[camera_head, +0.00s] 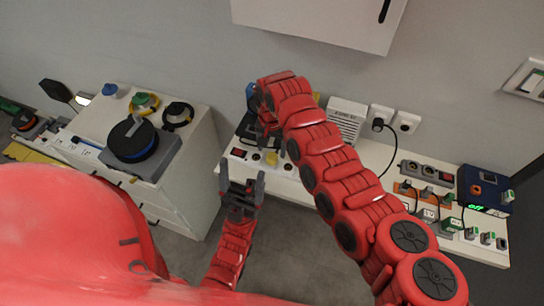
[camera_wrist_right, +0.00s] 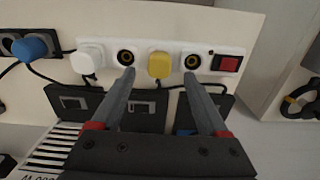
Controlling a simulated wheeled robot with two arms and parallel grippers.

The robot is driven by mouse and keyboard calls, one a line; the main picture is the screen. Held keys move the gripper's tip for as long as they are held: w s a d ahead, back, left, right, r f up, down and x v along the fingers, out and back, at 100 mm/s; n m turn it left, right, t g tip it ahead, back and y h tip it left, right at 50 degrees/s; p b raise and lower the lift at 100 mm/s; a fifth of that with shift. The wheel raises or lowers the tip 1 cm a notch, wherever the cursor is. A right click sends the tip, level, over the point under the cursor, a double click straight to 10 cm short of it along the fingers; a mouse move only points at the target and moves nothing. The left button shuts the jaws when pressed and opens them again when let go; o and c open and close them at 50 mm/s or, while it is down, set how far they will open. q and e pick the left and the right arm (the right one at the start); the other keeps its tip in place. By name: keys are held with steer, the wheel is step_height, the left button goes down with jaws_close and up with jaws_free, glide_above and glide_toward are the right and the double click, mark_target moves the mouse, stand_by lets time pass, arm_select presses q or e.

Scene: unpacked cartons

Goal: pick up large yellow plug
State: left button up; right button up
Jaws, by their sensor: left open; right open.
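A yellow plug (camera_wrist_right: 159,65) sits in a white power strip (camera_wrist_right: 209,48), between two empty round sockets. In the wrist view my right gripper (camera_wrist_right: 158,76) is open, its fingertips to either side of the plug. I cannot tell whether they touch it. In the head view the plug (camera_head: 271,158) shows small on the strip at the near edge of the white table. My right gripper (camera_head: 266,128) is partly hidden by its own arm there. My left gripper (camera_head: 241,190) is open and empty, in front of the table edge.
On the strip are a white plug (camera_wrist_right: 88,59) and a red switch (camera_wrist_right: 228,64). A blue plug (camera_wrist_right: 34,47) sits in a black strip to its left. A blue device (camera_head: 485,189) stands at the table's right end. A white cabinet (camera_head: 192,130) stands left.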

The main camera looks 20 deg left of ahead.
mark_target(272, 156)
step_height(272, 156, down, 4)
steer(key=shift+s+r+p, duration=0.1)
steer(key=shift+p, duration=0.35)
steer(key=shift+f, duration=0.4)
jaws_close()
